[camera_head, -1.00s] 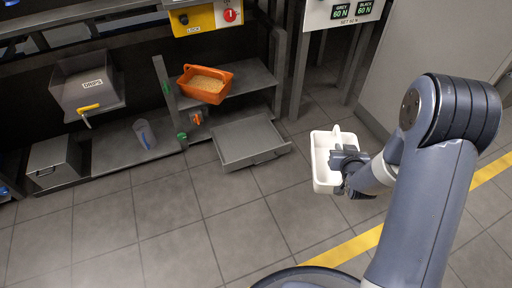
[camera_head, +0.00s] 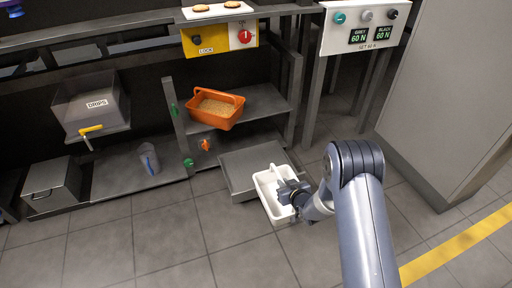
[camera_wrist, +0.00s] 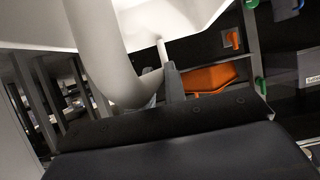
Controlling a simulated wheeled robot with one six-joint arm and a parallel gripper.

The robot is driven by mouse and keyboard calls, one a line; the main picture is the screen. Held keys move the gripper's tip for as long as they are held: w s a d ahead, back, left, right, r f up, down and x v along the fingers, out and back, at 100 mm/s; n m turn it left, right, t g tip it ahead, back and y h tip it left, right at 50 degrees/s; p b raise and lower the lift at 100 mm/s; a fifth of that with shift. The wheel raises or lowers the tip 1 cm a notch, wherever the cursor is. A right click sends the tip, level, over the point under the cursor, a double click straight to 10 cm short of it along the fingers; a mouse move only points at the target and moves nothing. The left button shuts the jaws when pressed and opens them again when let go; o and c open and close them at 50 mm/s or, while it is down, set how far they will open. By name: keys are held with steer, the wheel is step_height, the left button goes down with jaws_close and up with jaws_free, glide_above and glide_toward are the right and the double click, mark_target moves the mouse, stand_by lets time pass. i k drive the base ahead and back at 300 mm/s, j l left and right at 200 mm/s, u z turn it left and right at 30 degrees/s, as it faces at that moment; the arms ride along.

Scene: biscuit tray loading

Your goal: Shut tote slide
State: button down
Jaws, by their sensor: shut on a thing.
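A grey pull-out slide (camera_head: 237,170) sticks out low from the dark rack, below the orange tub. A white tote (camera_head: 267,184) with a handle overlaps the slide's front right part in the head view. I cannot tell whether it touches the slide or hangs in front of it. My gripper (camera_head: 291,193) is shut on the white tote at its right side. In the wrist view the tote (camera_wrist: 190,22) and its pale curved handle (camera_wrist: 92,50) fill the upper part, close to the jaws. The fingertips are mostly hidden there.
An orange tub (camera_head: 226,118) of crumbs stands on the shelf above the slide. A grey DRIPS bin (camera_head: 92,112) with a yellow lever, a clear jug (camera_head: 149,160) and a grey box (camera_head: 52,188) are at left. A tall cabinet (camera_head: 450,90) stands at right. The front floor is clear.

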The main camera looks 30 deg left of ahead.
mark_target(258, 169)
steer(key=i+j, duration=0.2)
steer(key=j, duration=0.2)
steer(key=i+j, duration=0.2)
steer(key=j, duration=0.15)
steer(key=i+j+z, duration=0.1)
steer(key=i+j, duration=0.15)
steer(key=j, duration=0.15)
